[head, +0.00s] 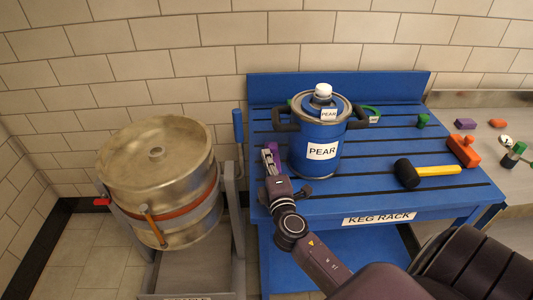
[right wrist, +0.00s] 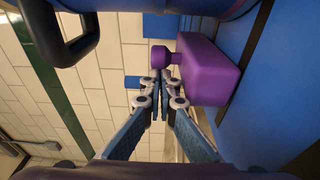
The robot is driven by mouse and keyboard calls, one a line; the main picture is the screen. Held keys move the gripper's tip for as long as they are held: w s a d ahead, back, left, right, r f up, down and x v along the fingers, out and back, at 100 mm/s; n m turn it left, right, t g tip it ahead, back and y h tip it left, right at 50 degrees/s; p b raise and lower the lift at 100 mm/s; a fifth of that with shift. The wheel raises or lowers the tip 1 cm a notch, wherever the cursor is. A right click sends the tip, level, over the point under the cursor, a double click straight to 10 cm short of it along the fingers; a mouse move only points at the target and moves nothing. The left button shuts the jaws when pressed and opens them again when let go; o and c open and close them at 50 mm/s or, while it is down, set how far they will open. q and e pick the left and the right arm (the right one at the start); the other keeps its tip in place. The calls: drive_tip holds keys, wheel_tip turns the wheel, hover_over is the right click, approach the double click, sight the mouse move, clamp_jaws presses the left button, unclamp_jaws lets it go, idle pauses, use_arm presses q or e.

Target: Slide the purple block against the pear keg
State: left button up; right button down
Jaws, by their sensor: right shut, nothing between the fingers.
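The pear keg (head: 301,158) is a blue cylinder with PEAR labels, a white cap and dark side handles, upright on the blue rack. The purple block (head: 274,147) shows just left of the keg, partly hidden by my right gripper. In the right wrist view the purple block (right wrist: 207,70) has a small knob and lies close to the keg (right wrist: 190,6), seemingly with a narrow gap. My right gripper (head: 268,160) is shut and empty. Its fingertips (right wrist: 160,82) are at the block's knob end; I cannot tell whether they touch it. My left gripper is not in view.
A black-and-yellow mallet (head: 409,173) and a green block (head: 422,120) lie on the keg rack (head: 360,196). A metal keg (head: 155,165) stands on a stand at left. The counter at right holds another purple block (head: 465,123) and several small items.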

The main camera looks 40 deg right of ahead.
drive_tip(key=shift+w+a, duration=0.15)
drive_tip(key=shift+s+d, duration=0.4)
drive_tip(key=shift+d, duration=0.2)
drive_tip(key=shift+s+d, duration=0.4)
drive_tip(key=shift+d, duration=0.3)
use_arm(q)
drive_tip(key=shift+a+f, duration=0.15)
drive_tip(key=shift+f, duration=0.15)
use_arm(e)
drive_tip(key=shift+w, duration=0.1)
